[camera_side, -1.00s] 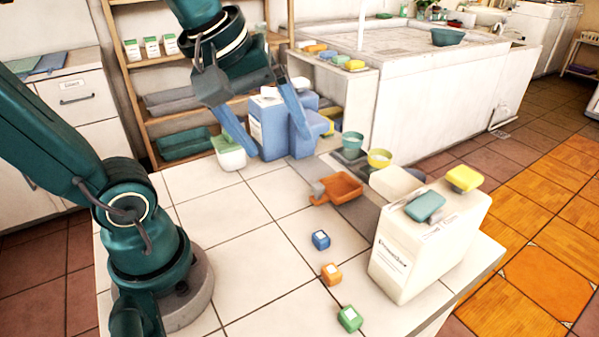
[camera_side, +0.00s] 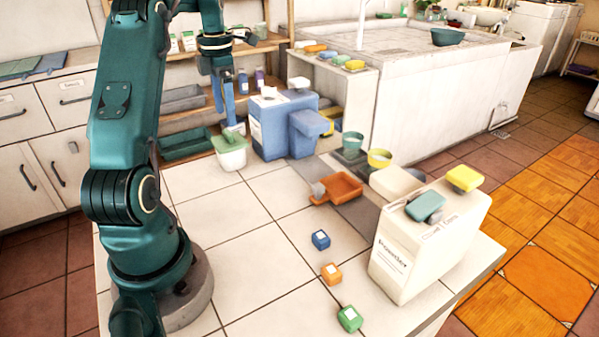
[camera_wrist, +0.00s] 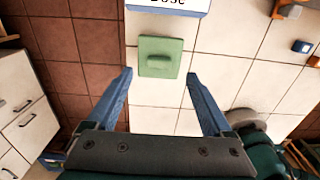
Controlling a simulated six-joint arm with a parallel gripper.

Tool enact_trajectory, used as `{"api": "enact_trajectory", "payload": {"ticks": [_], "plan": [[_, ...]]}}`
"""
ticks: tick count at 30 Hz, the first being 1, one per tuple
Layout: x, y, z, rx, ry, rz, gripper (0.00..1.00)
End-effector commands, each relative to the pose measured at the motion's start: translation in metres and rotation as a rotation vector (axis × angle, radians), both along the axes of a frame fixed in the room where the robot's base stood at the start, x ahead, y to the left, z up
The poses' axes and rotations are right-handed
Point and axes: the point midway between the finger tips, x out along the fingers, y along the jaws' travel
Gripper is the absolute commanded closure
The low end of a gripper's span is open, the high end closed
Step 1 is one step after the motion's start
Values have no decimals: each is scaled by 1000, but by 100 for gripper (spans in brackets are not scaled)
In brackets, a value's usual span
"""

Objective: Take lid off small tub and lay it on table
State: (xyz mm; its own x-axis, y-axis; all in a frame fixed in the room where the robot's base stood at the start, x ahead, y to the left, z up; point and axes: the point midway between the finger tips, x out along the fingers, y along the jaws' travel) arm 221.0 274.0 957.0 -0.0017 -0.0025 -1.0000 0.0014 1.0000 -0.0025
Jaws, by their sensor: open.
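The small tub (camera_side: 232,160) is white and stands at the far left corner of the tiled table (camera_side: 215,215), beside a blue box. Its green lid (camera_side: 230,141) lies on top and has a raised bar handle; the lid shows from above in the wrist view (camera_wrist: 160,57). My gripper (camera_side: 229,125) points down just above the lid. In the wrist view its blue fingers (camera_wrist: 158,78) are spread wide, with nothing between them, and the lid lies ahead of the fingertips. The lid hides the tub's inside.
A blue box (camera_side: 280,125) stands close to the right of the tub. An orange scoop tray (camera_side: 341,188), a large white powder box (camera_side: 425,245) and small blue, orange and green cubes are farther right. The table's left middle is clear.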

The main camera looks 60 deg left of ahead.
Motion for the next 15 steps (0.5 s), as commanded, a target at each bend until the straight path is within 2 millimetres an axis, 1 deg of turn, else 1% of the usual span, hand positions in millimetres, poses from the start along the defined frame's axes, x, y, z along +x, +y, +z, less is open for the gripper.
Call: {"api": "enact_trajectory", "payload": {"ticks": [5, 12, 15], "plan": [[-2, 0, -14, -2, 1, 4, 15], [-1, 0, -42, -1, 1, 2, 15], [-1, 0, -47, 1, 0, 2, 15]]}}
